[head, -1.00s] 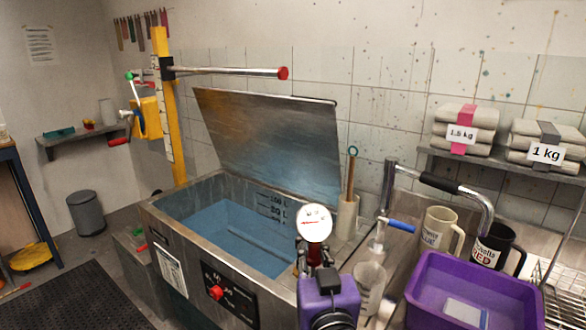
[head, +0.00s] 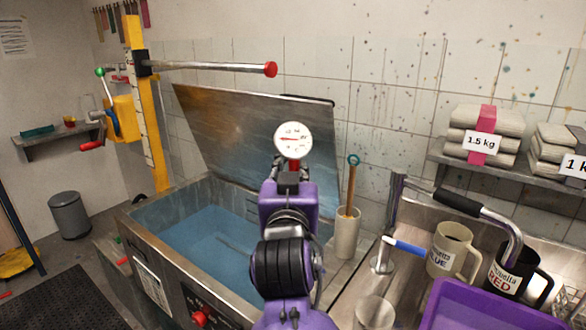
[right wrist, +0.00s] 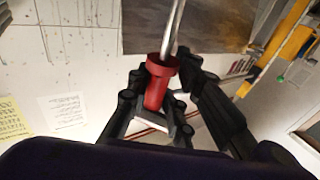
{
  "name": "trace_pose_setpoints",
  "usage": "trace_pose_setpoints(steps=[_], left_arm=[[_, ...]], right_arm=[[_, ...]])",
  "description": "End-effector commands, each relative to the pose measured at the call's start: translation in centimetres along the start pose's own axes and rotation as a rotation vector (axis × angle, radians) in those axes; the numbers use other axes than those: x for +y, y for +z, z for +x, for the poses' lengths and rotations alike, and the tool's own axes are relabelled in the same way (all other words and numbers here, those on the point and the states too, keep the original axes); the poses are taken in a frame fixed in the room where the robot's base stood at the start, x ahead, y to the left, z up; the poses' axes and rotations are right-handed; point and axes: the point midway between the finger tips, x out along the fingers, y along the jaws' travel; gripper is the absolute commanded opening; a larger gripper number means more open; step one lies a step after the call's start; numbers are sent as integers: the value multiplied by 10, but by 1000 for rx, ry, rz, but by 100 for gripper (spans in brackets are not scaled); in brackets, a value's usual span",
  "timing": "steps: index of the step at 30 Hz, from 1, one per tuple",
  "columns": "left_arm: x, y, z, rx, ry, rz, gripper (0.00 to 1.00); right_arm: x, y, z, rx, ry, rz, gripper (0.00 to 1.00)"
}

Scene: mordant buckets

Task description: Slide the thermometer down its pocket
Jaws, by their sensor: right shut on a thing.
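The thermometer has a round white dial (head: 293,140) with a red pointer. It stands upright in the head view, in front of the raised vat lid. My right gripper (head: 290,180) is just below the dial. In the right wrist view my right gripper (right wrist: 160,112) is shut on the thermometer's red grip (right wrist: 158,88). A thin metal stem (right wrist: 173,28) runs out from the grip. The vat (head: 190,225) holds blue liquid and stands open behind my arm. I cannot make out the pocket; my arm hides part of the vat's right end. My left gripper is not in view.
The tilted lid (head: 230,120) stands behind the vat. A bar with a red end (head: 200,66) reaches over it from the yellow post (head: 142,110). A holder with a wooden-handled tool (head: 346,232), mugs (head: 450,250) and a purple tub (head: 480,305) stand to the right.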

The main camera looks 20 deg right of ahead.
Motion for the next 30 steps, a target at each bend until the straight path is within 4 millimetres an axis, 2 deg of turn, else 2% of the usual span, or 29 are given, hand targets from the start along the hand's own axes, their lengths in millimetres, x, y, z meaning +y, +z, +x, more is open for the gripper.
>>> trace_pose_setpoints(steps=[4, 7, 14, 21, 30], left_arm=[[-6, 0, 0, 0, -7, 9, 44], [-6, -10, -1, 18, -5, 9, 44], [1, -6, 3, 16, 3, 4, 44], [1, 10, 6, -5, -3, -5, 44], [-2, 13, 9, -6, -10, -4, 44]], right_arm=[[0, -1, 0, 2, 0, 2, 0], [0, -3, -2, 4, 5, 8, 0], [0, 24, -2, -5, 4, 5, 0], [-1, 47, -4, -6, 4, 6, 0], [0, 57, -6, 1, 4, 7, 0]])
